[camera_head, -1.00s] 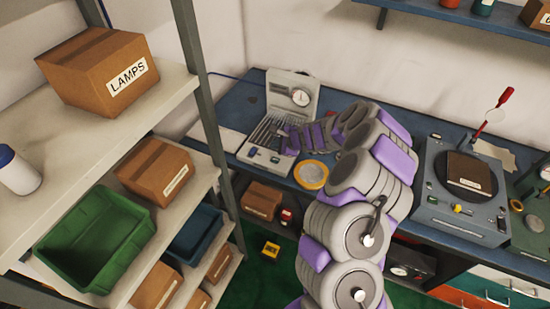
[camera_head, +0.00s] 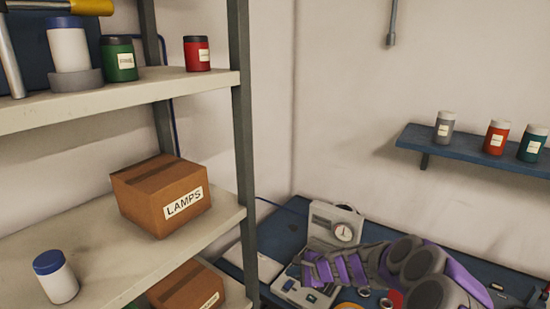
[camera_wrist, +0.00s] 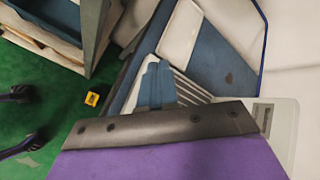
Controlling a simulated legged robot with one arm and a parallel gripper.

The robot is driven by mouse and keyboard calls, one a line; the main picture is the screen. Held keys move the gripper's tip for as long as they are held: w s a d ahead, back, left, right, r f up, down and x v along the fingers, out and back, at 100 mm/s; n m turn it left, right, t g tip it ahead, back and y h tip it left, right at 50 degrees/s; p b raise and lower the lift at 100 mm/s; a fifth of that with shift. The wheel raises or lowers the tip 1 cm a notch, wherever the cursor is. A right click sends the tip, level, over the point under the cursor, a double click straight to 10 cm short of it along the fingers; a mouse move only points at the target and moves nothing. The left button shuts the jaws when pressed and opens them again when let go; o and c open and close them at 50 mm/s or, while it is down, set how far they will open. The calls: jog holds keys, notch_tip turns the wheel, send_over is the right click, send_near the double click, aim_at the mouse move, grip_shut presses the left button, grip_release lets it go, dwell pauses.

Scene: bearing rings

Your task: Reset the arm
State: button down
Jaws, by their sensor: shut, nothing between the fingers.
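My arm shows at the lower right of the head view, its purple and grey links reaching left over the blue bench (camera_head: 279,232). Its end is at the open grey instrument case (camera_head: 322,233), which has a round dial in its raised lid. The fingertips are hard to make out there. In the wrist view my gripper (camera_wrist: 153,72) shows as two blue-grey fingers side by side, shut and empty, above the case's pale slotted inside. Whether they touch the case cannot be told.
A shelf rack (camera_head: 245,130) stands left of the bench, holding a LAMPS box (camera_head: 150,205), a white jar (camera_head: 58,280) and several other jars. A blue wall shelf (camera_head: 470,155) with jars is at the right. A small yellow box (camera_wrist: 92,98) lies on the green floor.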

jog(key=s+a+r+n+g, duration=0.2)
jog(key=s+a+r+n, duration=0.15)
jog(key=s, duration=0.35)
jog(key=s+a+r+n+g, duration=0.1)
jog(key=s+a+r+n, duration=0.15)
jog(key=s+r, duration=0.3)
jog(key=s+a+r+n+g, duration=0.2)
jog(key=s+r+n, duration=0.2)
jog(key=s, duration=0.3)
jog(key=s+d+n+g+h, duration=0.1)
jog(key=s+d+n+h, duration=0.1)
jog(key=s+d, duration=0.3)
jog(key=s+d+n+g+h, duration=0.1)
jog(key=s+d, duration=0.4)
jog(key=s, duration=0.9)
jog(key=s+d+n+g+h, duration=0.1)
jog(key=s+d+h, duration=0.3)
jog(key=s, duration=0.6)
jog(key=shift+d+r+n+h, duration=0.25)
jog(key=shift+d+n, duration=0.35)
jog(key=shift+n, duration=0.3)
